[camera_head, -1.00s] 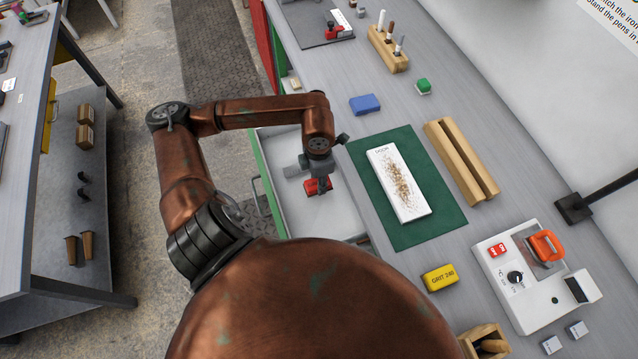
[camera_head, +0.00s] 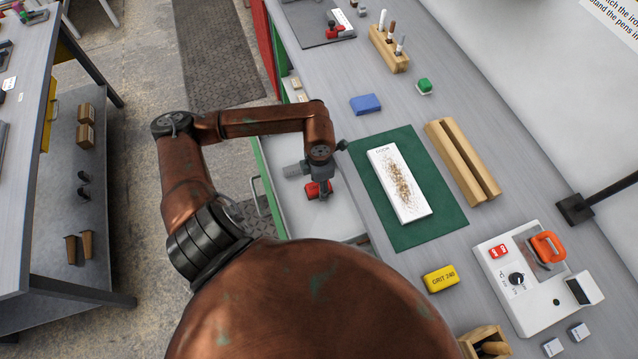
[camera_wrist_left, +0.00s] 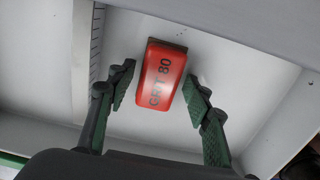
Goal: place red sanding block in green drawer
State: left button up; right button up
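The red sanding block (camera_head: 314,191), marked GRIT 80, is inside the open green drawer (camera_head: 325,222), which has a pale interior and a green front edge. My left gripper (camera_head: 324,187) reaches down into the drawer at the block. In the left wrist view, the red block (camera_wrist_left: 161,76) lies between and beyond the spread fingers of my left gripper (camera_wrist_left: 160,90). A gap shows on each side of it, so the gripper is open. The block appears to be on the drawer floor. My right gripper is out of view.
The bench beside the drawer holds a green mat (camera_head: 447,218) with a white board (camera_head: 405,205), a blue block (camera_head: 365,104), a yellow block (camera_head: 440,278) and wooden rails (camera_head: 460,160). A white iron station (camera_head: 530,290) stands at right. The drawer walls surround my gripper.

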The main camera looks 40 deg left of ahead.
pick_arm(q)
jog(key=shift+r, duration=0.1)
notch_tip(320, 180, up, 12)
jog(key=shift+r+p, duration=0.1)
jog(key=shift+p, duration=0.45)
jog(key=shift+d, duration=0.1)
